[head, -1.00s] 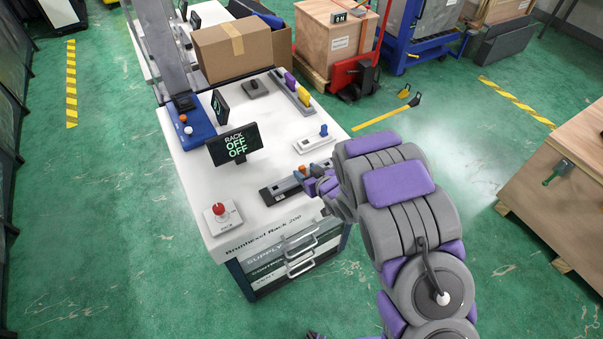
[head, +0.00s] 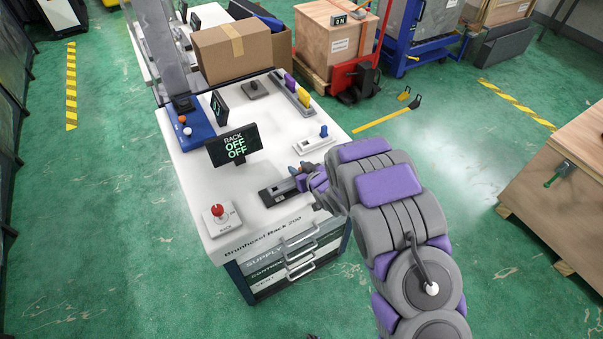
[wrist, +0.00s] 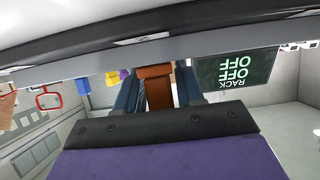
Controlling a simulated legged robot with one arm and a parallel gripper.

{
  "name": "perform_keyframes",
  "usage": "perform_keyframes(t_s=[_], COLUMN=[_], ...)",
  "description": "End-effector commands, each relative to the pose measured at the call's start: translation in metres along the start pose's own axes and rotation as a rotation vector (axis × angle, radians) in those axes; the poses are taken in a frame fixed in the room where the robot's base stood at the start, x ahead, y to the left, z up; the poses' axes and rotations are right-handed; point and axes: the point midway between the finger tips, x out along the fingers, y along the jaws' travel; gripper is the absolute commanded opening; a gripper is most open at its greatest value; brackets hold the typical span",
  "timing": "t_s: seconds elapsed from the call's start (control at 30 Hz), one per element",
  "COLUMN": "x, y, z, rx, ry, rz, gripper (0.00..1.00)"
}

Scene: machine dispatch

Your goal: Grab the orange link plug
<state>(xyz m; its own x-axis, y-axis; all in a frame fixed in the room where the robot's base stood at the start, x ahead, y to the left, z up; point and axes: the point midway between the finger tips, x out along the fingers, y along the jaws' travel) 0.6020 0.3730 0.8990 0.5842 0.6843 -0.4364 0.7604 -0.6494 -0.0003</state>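The orange link plug (wrist: 157,90) shows in the wrist view as an orange-brown block between the two blue fingers of my gripper (wrist: 158,88). One finger lies close along each side; I cannot tell whether both press on it. In the head view my gripper (head: 299,171) is low over the dark slotted base (head: 270,195) at the front right of the white rack top. There the plug is mostly hidden by my gripper. Whether it sits in the base or is lifted cannot be seen.
The black display (head: 233,146) reading RACK OFF OFF stands left of my gripper. A red button (head: 218,211) is at the front left corner. A white switch with a blue knob (head: 315,142) lies behind my gripper. Purple and yellow plugs (head: 303,97) stand farther back.

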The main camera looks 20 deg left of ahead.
Motion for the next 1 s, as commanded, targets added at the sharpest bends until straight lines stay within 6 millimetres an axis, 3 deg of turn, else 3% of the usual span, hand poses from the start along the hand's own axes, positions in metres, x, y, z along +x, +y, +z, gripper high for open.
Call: perform_keyframes(t_s=[0.37,1.0], x=[-0.0001,-0.0038], y=[-0.0001,-0.0001], z=[0.0001,-0.0078], rx=[0.0,-0.001], ry=[0.0,0.0], rz=[0.0,0.0], gripper=[0.02,0.0])
